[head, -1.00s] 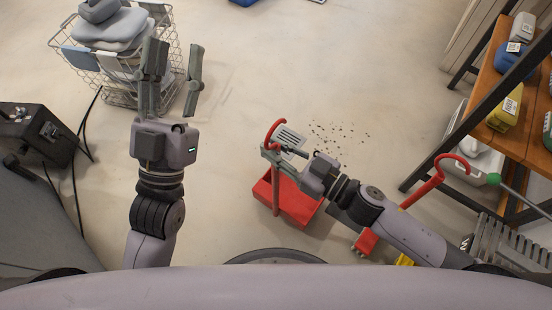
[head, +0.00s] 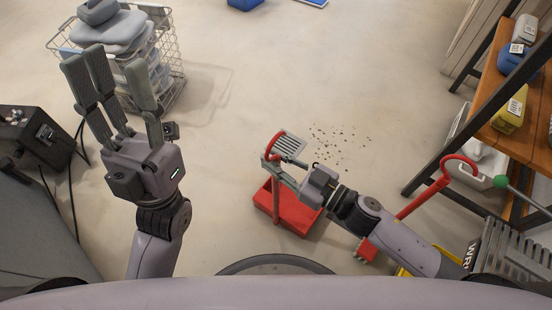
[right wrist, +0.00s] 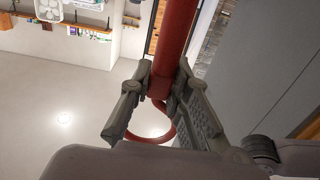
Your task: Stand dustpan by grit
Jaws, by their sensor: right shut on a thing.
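The red dustpan (head: 297,212) is low in the middle of the head view, its long upright handle rising from it to a hooked top. The grit (head: 342,141) is a scatter of dark bits on the floor, up and to the right of the pan and apart from it. My right gripper (head: 270,160) is shut on the dustpan handle just below the hook. In the right wrist view the red handle (right wrist: 174,45) runs between the fingers. I cannot tell whether the pan touches the floor. My left gripper (head: 108,68) is open and empty at the upper left.
A wire basket of folded cloth (head: 160,62) stands behind my left gripper. A red hook-handled tool (head: 425,197) is behind my right arm. A wooden shelf (head: 488,138) with bottles stands at the right. Floor around the grit is clear.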

